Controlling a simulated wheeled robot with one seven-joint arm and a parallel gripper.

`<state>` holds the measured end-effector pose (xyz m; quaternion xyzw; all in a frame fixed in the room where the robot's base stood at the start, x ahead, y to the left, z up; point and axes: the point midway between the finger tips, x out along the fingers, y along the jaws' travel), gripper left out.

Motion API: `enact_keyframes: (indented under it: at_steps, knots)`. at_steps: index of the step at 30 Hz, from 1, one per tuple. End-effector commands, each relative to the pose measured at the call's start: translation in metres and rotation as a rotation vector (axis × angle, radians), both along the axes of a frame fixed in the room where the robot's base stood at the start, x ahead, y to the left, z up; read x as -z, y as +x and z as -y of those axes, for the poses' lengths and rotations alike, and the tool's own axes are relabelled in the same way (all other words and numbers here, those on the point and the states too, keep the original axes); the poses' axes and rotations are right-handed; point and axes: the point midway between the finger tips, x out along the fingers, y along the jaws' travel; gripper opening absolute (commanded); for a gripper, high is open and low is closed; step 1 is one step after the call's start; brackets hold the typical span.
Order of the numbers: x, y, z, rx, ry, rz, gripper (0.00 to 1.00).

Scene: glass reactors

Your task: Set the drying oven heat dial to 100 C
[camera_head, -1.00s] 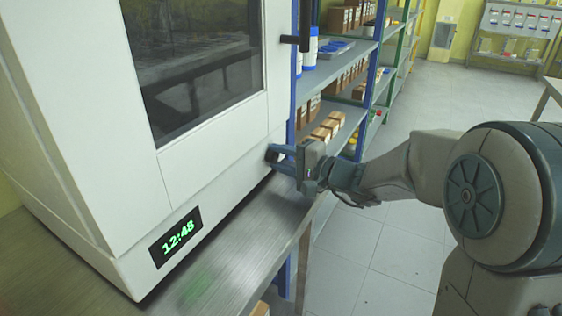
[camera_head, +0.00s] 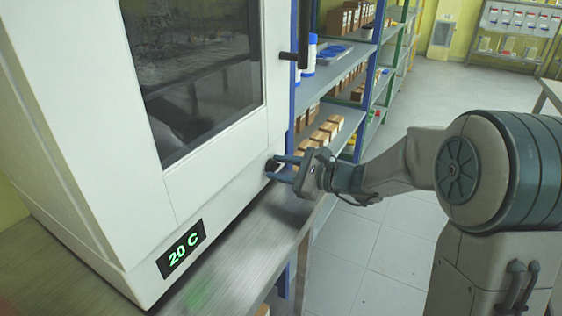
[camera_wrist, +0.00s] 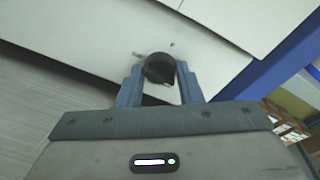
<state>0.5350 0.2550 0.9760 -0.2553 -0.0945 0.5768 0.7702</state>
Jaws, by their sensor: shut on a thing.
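The drying oven (camera_head: 95,130) is a white cabinet with a dark glass door, standing on a metal bench. Its black display (camera_head: 182,249) reads 20 C in green. The black heat dial (camera_wrist: 160,68) sits on the lower front panel, and in the head view it shows as a small dark knob (camera_head: 271,165). My gripper (camera_head: 284,169) reaches the dial from the right. In the wrist view its two blue fingers (camera_wrist: 160,84) stand on either side of the dial, shut on it. The dial's scale marks are too small to read.
The metal bench (camera_head: 245,245) runs below the oven. A black door handle (camera_head: 301,40) juts out above the dial. Shelves (camera_head: 330,80) with brown boxes and bottles stand behind my gripper. The floor (camera_head: 375,255) at right is free.

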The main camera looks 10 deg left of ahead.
Motion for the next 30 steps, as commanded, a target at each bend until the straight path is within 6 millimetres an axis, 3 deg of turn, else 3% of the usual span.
enact_keyframes:
  at_steps: [30]
  knots:
    - [-0.0039, 0.0033, 0.0018, 0.002, 0.321, -0.915, 0.10]
